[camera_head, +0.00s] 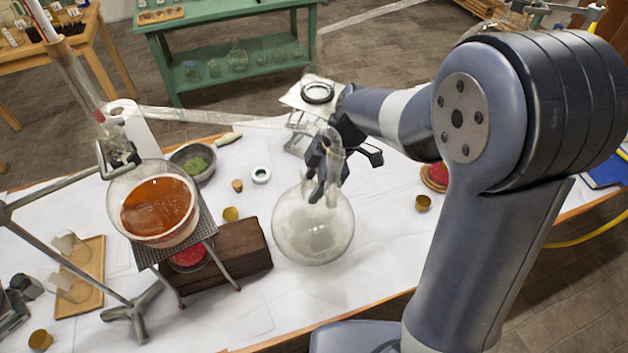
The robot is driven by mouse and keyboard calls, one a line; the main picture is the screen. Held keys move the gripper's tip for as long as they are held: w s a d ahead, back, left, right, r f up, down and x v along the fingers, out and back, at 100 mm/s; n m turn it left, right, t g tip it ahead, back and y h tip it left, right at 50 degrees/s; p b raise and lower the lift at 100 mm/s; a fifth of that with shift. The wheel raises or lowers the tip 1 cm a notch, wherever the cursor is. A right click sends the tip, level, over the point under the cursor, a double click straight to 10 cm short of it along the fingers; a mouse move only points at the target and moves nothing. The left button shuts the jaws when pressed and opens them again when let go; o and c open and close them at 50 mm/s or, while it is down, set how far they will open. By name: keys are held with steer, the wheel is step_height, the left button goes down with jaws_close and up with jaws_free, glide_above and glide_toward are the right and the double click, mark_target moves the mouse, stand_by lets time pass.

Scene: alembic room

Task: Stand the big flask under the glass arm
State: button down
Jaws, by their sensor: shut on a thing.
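The big flask (312,232) is clear, round and empty-looking, and stands nearly upright at the middle of the white-covered table. My gripper (327,170) is shut on its neck from above. I cannot tell whether its base touches the table. The glass arm (225,121) is a pale clear tube running from the upper left towards the far table edge, behind the flask. Its right end is hard to make out near my gripper. A lab jack (300,125) with a dark ring (317,93) on top stands behind my gripper, partly hidden by it.
A round flask of orange liquid (160,207) sits on a mesh tripod (180,249) at left, beside a dark wooden block (243,250). A grey bowl (193,160), cork (237,185) and small brass cups (423,203) lie around. Table right of the flask is mostly clear.

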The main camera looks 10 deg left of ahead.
steer(key=c, duration=0.7)
jaws_free()
steer(key=shift+r, duration=0.1)
steer(key=v, duration=1.2)
steer(key=shift+b, duration=0.4)
steer(key=x, duration=1.2)
steer(key=shift+f+p, duration=0.3)
steer(key=shift+f, duration=0.1)
step_height(320, 180, up, 2)
steer(key=shift+r, duration=0.55)
